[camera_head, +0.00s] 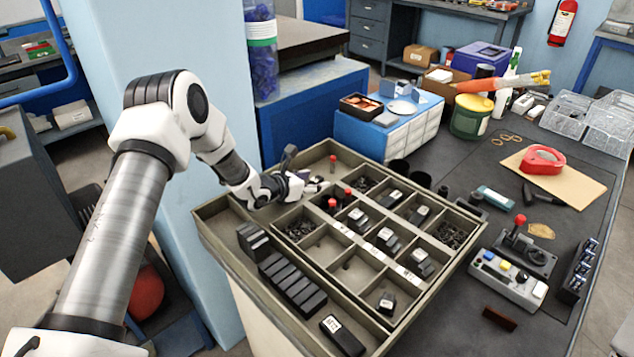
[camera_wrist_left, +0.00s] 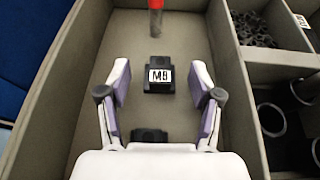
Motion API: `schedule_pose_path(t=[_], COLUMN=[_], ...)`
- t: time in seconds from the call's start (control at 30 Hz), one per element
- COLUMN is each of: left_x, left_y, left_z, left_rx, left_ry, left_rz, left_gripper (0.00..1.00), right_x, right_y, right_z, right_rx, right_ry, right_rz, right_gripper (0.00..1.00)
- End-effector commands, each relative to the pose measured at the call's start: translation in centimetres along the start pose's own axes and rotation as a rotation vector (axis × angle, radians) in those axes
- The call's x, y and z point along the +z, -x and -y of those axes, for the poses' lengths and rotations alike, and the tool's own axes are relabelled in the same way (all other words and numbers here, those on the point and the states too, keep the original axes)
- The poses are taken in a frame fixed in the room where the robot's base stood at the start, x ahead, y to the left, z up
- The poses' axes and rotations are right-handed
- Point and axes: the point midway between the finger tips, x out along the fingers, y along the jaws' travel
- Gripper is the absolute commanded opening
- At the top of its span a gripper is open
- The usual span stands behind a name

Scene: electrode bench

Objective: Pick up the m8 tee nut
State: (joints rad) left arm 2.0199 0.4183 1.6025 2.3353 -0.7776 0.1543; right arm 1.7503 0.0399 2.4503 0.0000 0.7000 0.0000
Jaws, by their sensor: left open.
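The m8 tee nut (camera_wrist_left: 159,76), a small black block with a white label whose last character is hard to read, sits in a long grey tray compartment in the left wrist view. My left gripper (camera_wrist_left: 160,92) is open and empty, with its two fingers on either side of the nut and a gap on both sides. In the head view my left gripper (camera_head: 303,184) is low over the far left compartment of the divided tray (camera_head: 225,224). The nut cannot be made out there. My right gripper is not in view.
A red-topped upright piece (camera_wrist_left: 155,18) stands just beyond the nut. Another dark block (camera_wrist_left: 149,135) lies nearer, partly hidden by my gripper. Compartment walls (camera_wrist_left: 231,80) flank the fingers. Several black blocks (camera_head: 292,283) line the tray's near part.

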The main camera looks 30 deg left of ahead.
Motion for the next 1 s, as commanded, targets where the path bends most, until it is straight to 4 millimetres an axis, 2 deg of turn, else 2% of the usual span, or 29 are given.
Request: schedule_pose_path(t=[0.23,0.37,0.4,0.43,0.77,0.87,1.0], left_x=[0.0,0.0,0.0,0.0,0.3,1.5,4.7], left_y=[-0.5,-0.5,-0.5,-0.5,-0.4,0.1,1.4], left_z=[0.0,0.0,0.0,0.0,0.0,0.0,0.0], left_rx=[0.0,0.0,0.0,0.0,0.0,0.0,0.001], left_ry=[0.002,0.002,0.002,0.002,0.002,0.001,0.001], left_rz=[0.0,0.0,0.0,0.0,0.0,0.003,0.005], left_gripper=[0.65,0.19,0.04,0.0,0.0,0.0,0.0], right_x=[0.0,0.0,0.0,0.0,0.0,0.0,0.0], right_y=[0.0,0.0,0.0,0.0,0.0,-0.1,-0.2], right_z=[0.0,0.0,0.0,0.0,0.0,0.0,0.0], right_rx=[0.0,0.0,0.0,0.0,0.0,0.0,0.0], right_ry=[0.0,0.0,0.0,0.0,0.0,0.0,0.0], right_rz=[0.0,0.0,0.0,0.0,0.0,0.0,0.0], right_gripper=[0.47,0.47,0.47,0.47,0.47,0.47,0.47])
